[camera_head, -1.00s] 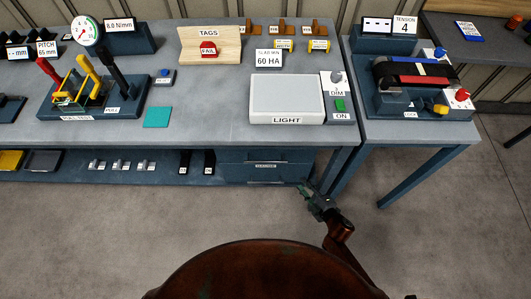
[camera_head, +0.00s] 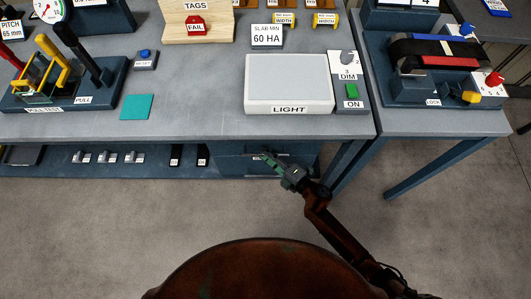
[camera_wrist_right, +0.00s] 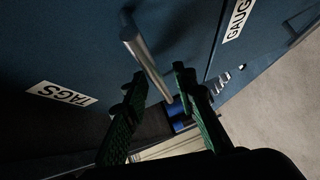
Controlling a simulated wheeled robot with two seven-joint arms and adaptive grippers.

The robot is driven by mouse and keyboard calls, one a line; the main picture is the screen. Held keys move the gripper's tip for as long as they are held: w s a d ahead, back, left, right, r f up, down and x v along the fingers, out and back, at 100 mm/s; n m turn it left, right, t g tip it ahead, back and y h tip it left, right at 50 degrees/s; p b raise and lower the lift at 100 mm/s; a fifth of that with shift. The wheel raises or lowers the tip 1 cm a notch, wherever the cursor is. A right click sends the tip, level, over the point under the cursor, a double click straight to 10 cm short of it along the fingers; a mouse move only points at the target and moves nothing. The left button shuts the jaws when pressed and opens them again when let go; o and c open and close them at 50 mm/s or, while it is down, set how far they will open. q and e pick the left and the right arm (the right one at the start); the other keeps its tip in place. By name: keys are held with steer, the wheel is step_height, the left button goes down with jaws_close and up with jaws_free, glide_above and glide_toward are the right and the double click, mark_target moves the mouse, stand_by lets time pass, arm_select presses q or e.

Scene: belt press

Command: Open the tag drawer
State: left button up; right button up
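The tag drawer (camera_wrist_right: 85,50) has a dark blue front with a white TAGS label (camera_wrist_right: 62,94), seen turned in the right wrist view. A grey metal bar handle (camera_wrist_right: 145,60) stands out from this front. My right gripper (camera_wrist_right: 160,76) is open, its two green ridged fingers apart on either side of the handle's line. I cannot tell whether they touch the bar. In the head view my right gripper (camera_head: 266,158) is at the drawer unit (camera_head: 232,165) under the bench and covers part of it. My left gripper is not in view.
A panel with a label reading GAUG (camera_wrist_right: 238,18) adjoins the tag drawer. The bench top (camera_head: 200,115) overhangs above, with a light box (camera_head: 289,83) near its front edge. A side table's leg (camera_head: 425,168) stands to the right. The floor in front is clear.

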steer(key=shift+w+a, duration=0.15)
steer(key=shift+a, duration=0.05)
steer(key=shift+c, duration=0.5)
jaws_close()
